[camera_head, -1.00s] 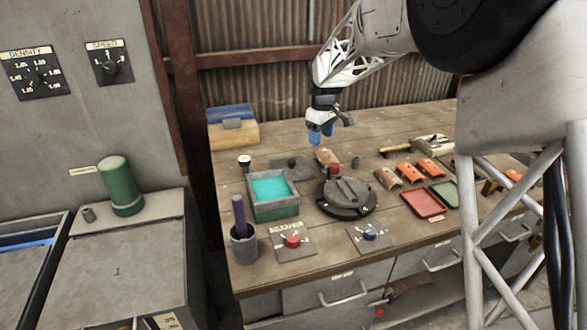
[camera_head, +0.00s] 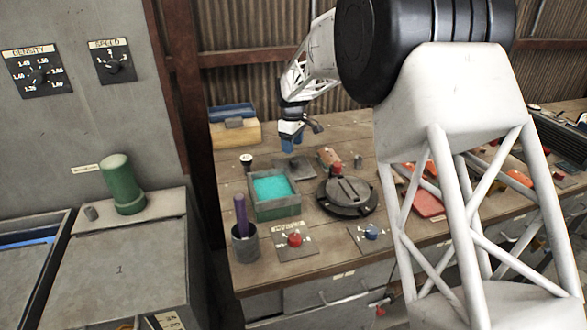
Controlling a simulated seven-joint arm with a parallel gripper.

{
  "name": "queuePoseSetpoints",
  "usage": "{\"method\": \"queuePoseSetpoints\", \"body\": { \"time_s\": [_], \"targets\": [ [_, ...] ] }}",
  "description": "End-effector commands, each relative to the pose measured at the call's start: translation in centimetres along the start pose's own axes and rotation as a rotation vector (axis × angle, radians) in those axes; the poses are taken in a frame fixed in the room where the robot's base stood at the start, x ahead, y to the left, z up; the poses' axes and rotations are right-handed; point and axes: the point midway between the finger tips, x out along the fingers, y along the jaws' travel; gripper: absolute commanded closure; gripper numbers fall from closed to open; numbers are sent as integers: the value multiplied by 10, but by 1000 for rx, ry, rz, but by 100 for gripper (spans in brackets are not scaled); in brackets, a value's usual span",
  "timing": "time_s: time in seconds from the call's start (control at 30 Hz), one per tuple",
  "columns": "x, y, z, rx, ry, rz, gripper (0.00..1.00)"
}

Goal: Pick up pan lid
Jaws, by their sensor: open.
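A flat grey square plate with a small knob (camera_head: 298,169) lies on the wooden bench and looks like the pan lid. It is just behind a square grey-green pan (camera_head: 276,212) holding teal liquid; the pan is uncovered. My gripper (camera_head: 291,146), with blue fingertips, points down above and behind the plate, apart from it. It is open and holds nothing that I can see.
A round dark fixture (camera_head: 347,198) stands right of the pan, with an orange-brown curved piece (camera_head: 329,157) behind it. A grey cup with a purple rod (camera_head: 243,240) stands front left. A blue-and-tan box (camera_head: 234,126) is at the back left.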

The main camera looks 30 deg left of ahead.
Motion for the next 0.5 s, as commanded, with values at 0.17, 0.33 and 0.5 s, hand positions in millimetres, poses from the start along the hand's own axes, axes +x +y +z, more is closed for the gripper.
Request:
{"method": "queuePoseSetpoints", "body": {
  "time_s": [0.17, 0.33, 0.5],
  "targets": [
    [15, 0, 0, 0, 0, 0, 39],
    [22, 0, 1, 0, 0, 0, 39],
    [22, 0, 1, 0, 0, 0, 39]
  ]
}}
